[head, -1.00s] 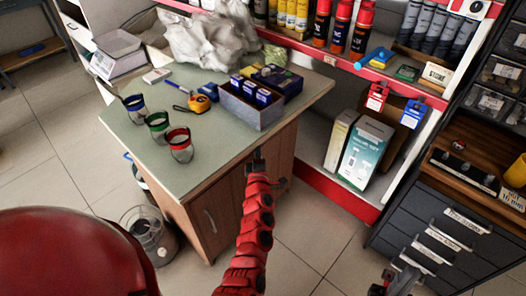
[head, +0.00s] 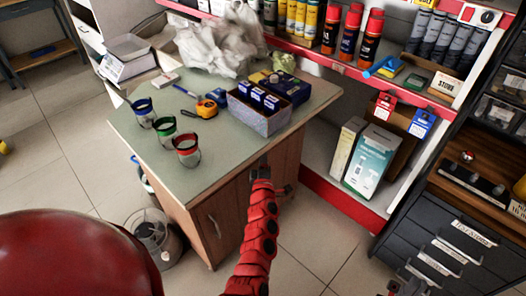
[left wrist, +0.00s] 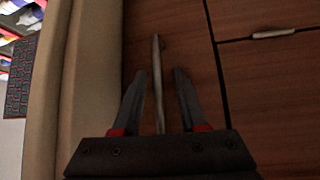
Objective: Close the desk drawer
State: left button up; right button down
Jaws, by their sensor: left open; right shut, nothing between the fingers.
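The wooden desk (head: 215,180) with a grey-green top stands in the middle of the head view. My left gripper (head: 262,165) is at the desk's brown front, just beyond the top's near edge; its fingers hardly show there. In the left wrist view my left gripper (left wrist: 160,100) is open, with the long metal handle (left wrist: 157,60) of the drawer front (left wrist: 185,40) between its fingers. Whether it touches the handle I cannot tell. How far the drawer stands out is not clear. My right gripper (head: 405,286) is shut and empty at the lower right, partly cut off.
Three banded cups (head: 186,149), a tape measure (head: 206,109) and a box bin (head: 258,118) are on the desktop. A red-edged shelf (head: 345,205) stands behind. A dark drawer cabinet (head: 425,225) is at the right.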

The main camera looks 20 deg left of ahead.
pick_arm(q)
jog(key=v, duration=1.7)
jog(key=shift+p, duration=0.45)
jog(key=shift+s, duration=0.1)
